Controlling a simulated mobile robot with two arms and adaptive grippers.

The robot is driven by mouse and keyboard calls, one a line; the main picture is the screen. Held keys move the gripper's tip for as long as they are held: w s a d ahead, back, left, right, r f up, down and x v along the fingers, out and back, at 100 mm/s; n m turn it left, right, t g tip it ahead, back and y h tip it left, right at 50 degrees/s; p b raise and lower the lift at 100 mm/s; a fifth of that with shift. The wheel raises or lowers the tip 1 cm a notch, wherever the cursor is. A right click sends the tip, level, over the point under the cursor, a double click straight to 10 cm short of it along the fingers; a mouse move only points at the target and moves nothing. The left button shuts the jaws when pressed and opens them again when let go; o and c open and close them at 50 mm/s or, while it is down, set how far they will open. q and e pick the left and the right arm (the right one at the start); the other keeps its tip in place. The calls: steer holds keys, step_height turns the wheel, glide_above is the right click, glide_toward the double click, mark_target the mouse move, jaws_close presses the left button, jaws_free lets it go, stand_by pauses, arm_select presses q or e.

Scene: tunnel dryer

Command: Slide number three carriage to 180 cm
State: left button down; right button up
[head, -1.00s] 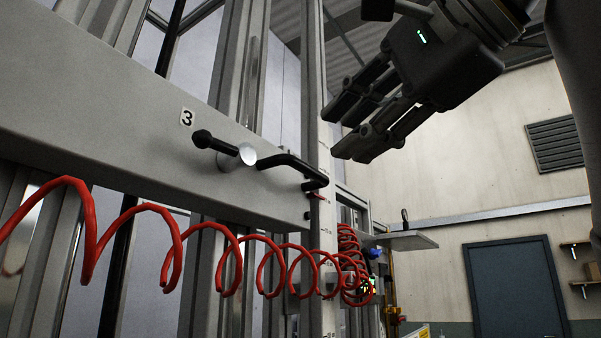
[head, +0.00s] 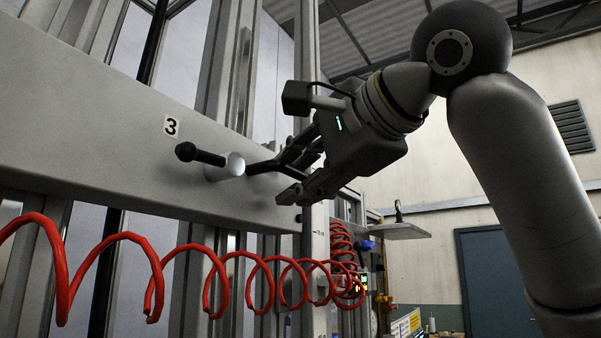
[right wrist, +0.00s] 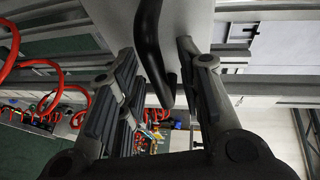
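The number three carriage (head: 85,125) is a wide grey beam with a "3" label (head: 171,126). A round silver hub (head: 235,164) on it carries a black crank handle (head: 262,167), with a black knob (head: 186,152) on the hub's left side. My right gripper (head: 280,172) is at the handle's right part and hides its end in the head view. In the right wrist view the black handle (right wrist: 152,45) lies between the spread fingers, with gaps visible on both sides. The upright post (head: 318,245) bears small scale marks, too small to read. My left gripper is not in view.
A coiled red hose (head: 210,262) hangs below the carriage towards the post. A small grey shelf (head: 400,230) stands out right of the post. A dark blue door (head: 490,275) is in the back wall. The room right of the post looks open.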

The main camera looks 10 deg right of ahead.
jaws_close()
step_height(320, 180, up, 6)
steer(key=p, duration=0.2)
steer(key=shift+f+p, duration=0.25)
steer(key=shift+p, duration=0.05)
steer(key=shift+o, duration=0.4)
jaws_free()
steer(key=shift+f, duration=0.15)
steer(key=v, duration=1.2)
